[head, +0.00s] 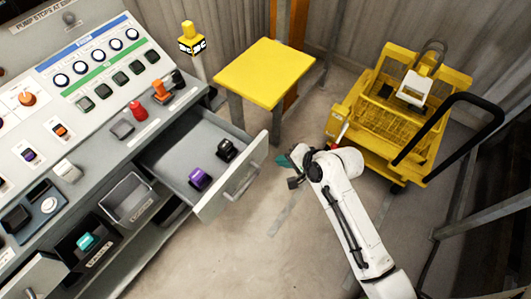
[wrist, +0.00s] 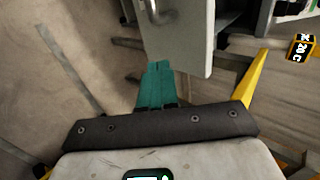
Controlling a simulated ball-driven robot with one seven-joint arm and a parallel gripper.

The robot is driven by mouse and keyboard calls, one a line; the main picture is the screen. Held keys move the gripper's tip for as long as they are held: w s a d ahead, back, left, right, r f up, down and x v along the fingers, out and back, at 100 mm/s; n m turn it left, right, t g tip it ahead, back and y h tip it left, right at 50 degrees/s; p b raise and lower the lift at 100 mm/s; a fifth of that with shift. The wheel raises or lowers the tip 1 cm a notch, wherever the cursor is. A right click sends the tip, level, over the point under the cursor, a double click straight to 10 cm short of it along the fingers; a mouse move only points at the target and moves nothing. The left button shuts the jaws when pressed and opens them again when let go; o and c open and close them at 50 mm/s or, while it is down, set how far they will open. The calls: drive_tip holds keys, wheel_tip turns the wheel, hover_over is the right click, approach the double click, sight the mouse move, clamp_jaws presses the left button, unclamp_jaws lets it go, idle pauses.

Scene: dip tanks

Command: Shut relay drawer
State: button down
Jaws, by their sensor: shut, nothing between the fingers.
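The relay drawer (head: 170,160) stands pulled out from the grey control console in the head view. A purple relay (head: 200,179) and a black relay (head: 227,150) are inside it. Its front panel carries a bar handle (head: 241,181). In the wrist view the drawer's front panel (wrist: 185,45) fills the upper middle, with part of the handle (wrist: 155,10) at the top edge. My gripper (head: 286,161) is just right of the drawer front, apart from it in the head view. Its teal fingers (wrist: 159,85) are together and empty, pointing toward the panel's lower edge in the wrist view.
A yellow table (head: 267,72) stands behind the drawer's far side. A yellow cart (head: 400,110) with a black push bar is at the right. The floor in front of the drawer is clear.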

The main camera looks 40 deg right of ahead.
sight(258, 153)
drive_tip(key=shift+w+a+f, duration=0.3)
drive_tip(key=shift+w+f, duration=0.15)
drive_tip(key=shift+w, duration=0.65)
drive_tip(key=shift+w+a+f, duration=0.3)
drive_tip(key=shift+w+f, duration=0.15)
drive_tip(key=shift+w, duration=0.6)
drive_tip(key=shift+w+a+f, duration=0.3)
drive_tip(key=shift+w+f, duration=0.15)
drive_tip(key=shift+w, duration=0.65)
drive_tip(key=shift+w, duration=0.1)
drive_tip(key=w+a+b, duration=0.2)
drive_tip(key=w+b, duration=0.1)
drive_tip(key=w, duration=0.5)
drive_tip(key=w+a+b, duration=0.2)
drive_tip(key=w+b, duration=0.1)
drive_tip(key=w, duration=0.4)
drive_tip(key=w+a+b, duration=0.2)
drive_tip(key=w+b, duration=0.1)
drive_tip(key=w, duration=0.5)
drive_tip(key=shift+w+a+f, duration=0.15)
drive_tip(key=shift+w+a, duration=0.05)
drive_tip(key=shift+w, duration=0.1)
drive_tip(key=shift+w+a+b, duration=0.1)
drive_tip(key=shift+w+b, duration=0.2)
drive_tip(key=shift+w+r, duration=0.2)
drive_tip(key=shift+r, duration=0.15)
drive_tip(key=shift+a+r, duration=0.1)
